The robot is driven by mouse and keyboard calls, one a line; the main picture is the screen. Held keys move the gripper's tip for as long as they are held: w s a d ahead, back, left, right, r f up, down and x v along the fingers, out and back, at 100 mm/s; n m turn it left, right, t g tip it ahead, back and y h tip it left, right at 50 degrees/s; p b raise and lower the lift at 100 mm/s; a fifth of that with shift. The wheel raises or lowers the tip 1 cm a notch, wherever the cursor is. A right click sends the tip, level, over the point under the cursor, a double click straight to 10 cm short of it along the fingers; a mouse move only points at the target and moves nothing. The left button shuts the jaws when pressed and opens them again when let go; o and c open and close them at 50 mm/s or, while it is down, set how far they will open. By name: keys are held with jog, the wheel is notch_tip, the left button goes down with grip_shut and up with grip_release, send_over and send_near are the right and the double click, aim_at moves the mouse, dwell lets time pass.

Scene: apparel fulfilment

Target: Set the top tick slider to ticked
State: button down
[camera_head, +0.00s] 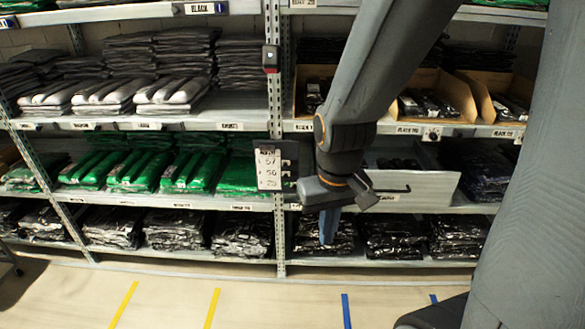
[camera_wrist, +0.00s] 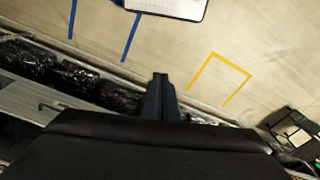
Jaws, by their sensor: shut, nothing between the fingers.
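A small dark board (camera_head: 266,181) with a pale list of rows hangs on the rack post in the head view. Small dark tabs (camera_head: 290,164) stick out at its right edge; they may be the tick sliders, but their settings are too small to read. My gripper (camera_head: 327,240) is just right of the board and lower than it, with its blue-grey fingers pointing down, shut and empty. It appears apart from the board. In the wrist view the shut fingers (camera_wrist: 160,78) point toward the floor, and neither board nor sliders can be made out.
Shelves hold green bagged garments (camera_head: 140,170), dark bagged garments (camera_head: 175,230) and open cardboard boxes (camera_head: 465,97). A white-fronted bin (camera_head: 425,188) with a black handle is behind my gripper. A small red-and-black device (camera_head: 270,58) is on the post above the board.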

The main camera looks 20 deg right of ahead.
aim_at(286, 164)
jog(key=w+f+n+t+y+b, duration=0.1)
jog(key=w+f+n+t+b, duration=0.4)
jog(key=w, duration=0.7)
jog(key=w+f+n+t+y+b, duration=0.2)
jog(key=w+f+n+t+b, duration=0.3)
jog(key=w, duration=0.8)
jog(key=w+f+n+t+y+b, duration=0.2)
jog(key=w+f+n+t+b, duration=0.3)
jog(key=w+n+b, duration=0.4)
jog(key=w+t+b, duration=0.1)
jog(key=w+b, duration=0.2)
jog(key=shift+w+d+n+t, duration=0.2)
jog(key=shift+w+n+t, duration=0.1)
jog(key=shift+w+t, duration=0.1)
jog(key=shift+f, duration=0.15)
jog(key=x, duration=1)
jog(key=shift+s+d+f, duration=0.1)
jog(key=shift+d+f, duration=0.05)
jog(key=shift+d, duration=0.8)
jog(key=shift+s+d+f, duration=0.1)
jog(key=shift+d, duration=0.85)
